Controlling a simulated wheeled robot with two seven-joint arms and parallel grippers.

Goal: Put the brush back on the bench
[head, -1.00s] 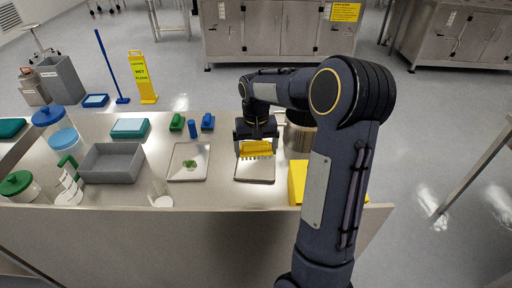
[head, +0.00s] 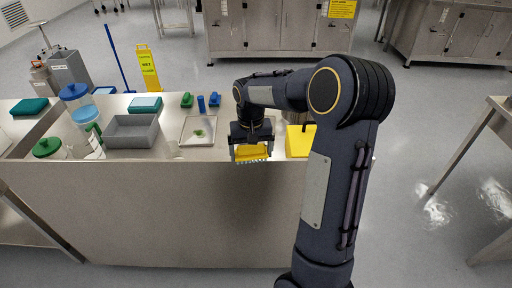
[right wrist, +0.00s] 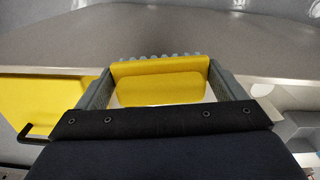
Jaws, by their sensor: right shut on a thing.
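My right gripper (head: 251,156) is shut on the yellow brush (head: 252,152), whose pale bristles point down in the head view. The brush is held over or just in front of the near edge of the steel bench (head: 150,205); I cannot tell its exact height. In the right wrist view, the brush (right wrist: 160,82) spans the space between the two grey fingers of the gripper (right wrist: 160,88). My left gripper is not in view.
A yellow box-like thing (head: 298,142) stands right of the gripper. Part of the bench behind my right arm is hidden.

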